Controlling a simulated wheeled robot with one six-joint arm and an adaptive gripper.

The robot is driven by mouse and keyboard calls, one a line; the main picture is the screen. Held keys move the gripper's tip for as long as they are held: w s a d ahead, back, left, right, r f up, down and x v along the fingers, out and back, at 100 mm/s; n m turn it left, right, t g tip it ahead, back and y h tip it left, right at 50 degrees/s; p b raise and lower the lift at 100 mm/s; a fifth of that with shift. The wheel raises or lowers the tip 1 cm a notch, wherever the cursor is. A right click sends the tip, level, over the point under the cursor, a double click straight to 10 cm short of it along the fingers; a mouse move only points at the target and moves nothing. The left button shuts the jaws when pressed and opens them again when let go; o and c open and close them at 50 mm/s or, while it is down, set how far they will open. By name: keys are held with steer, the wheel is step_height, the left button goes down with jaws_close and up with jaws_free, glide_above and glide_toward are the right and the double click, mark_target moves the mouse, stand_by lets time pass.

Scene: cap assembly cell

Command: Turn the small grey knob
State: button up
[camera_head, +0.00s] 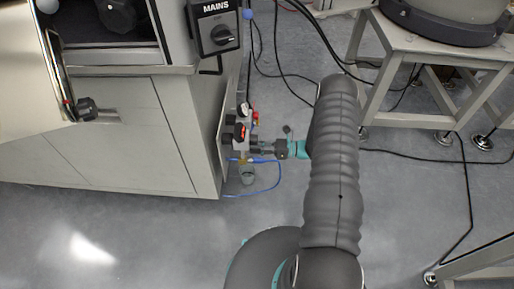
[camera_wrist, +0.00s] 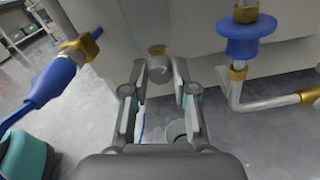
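The small grey knob (camera_wrist: 158,63) is a rounded grey piece with a brass-coloured part above it, in the upper middle of the wrist view. My gripper (camera_wrist: 160,68) has its two fingers apart, with their tips at the left and right sides of the knob. I cannot tell whether the pads touch it. In the head view my gripper (camera_head: 262,148) points left at the fittings on the cabinet's side. The knob cannot be made out there.
In the wrist view, a blue lever (camera_wrist: 52,82) is at left and a blue round valve knob (camera_wrist: 248,36) on brass pipework at right. In the head view, a red knob (camera_head: 239,132) sits close by. A MAINS switch (camera_head: 221,35) is above. Cables cross the floor.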

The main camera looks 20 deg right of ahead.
steer(key=o, duration=0.3)
steer(key=shift+d, duration=0.1)
steer(key=v, duration=1.2)
